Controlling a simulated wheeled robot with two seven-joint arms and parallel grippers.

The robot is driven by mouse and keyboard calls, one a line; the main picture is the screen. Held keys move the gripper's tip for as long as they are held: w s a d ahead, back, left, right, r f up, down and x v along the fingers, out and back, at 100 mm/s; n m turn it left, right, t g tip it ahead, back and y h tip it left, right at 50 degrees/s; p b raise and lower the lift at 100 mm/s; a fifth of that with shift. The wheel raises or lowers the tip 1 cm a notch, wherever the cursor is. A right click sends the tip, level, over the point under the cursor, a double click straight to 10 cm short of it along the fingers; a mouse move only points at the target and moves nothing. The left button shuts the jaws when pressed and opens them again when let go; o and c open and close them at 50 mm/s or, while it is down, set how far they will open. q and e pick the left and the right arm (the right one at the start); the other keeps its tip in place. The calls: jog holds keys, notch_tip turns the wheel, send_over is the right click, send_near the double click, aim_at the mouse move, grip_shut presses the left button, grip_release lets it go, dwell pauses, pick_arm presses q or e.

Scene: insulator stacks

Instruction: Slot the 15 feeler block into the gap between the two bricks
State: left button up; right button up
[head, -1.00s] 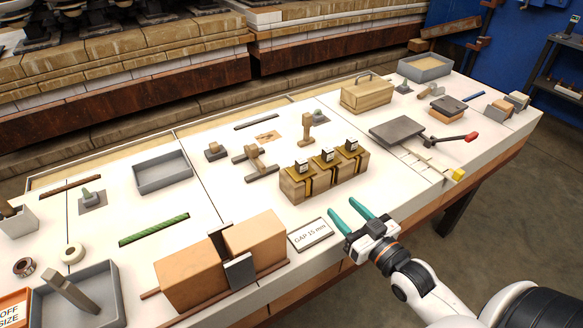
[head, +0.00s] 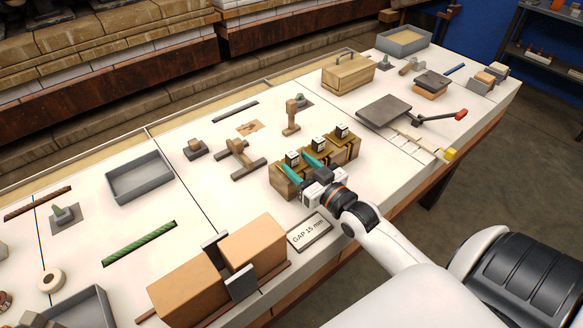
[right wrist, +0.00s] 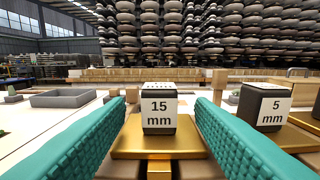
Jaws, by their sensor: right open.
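The 15 feeler block (right wrist: 159,108), a dark block with a white "15 mm" label, stands upright on a gold plate in the right wrist view. In the head view it is the leftmost block (head: 292,158) on the wooden stand (head: 288,188). My right gripper (head: 301,164) is open, its teal fingers on either side of the block, with clearance visible on both sides in the wrist view. The left brick (head: 188,288) and right brick (head: 254,246) stand near the front edge, with grey plates (head: 241,283) at the gap between them. My left gripper is out of view.
A 5 mm block (right wrist: 264,106) stands to the right of the 15 block, with a third block (head: 342,130) beyond. A "GAP 15 mm" sign (head: 310,232) lies between the stand and the bricks. Grey trays (head: 140,178) and tools lie around the table.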

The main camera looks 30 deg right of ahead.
aim_at(287, 153)
jog(key=w, duration=0.3)
jog(key=shift+w+a+r, duration=0.15)
jog(key=shift+w+r, duration=0.2)
jog(key=shift+w, duration=0.05)
jog(key=shift+w+f, duration=0.1)
jog(key=shift+w, duration=0.45)
grip_shut()
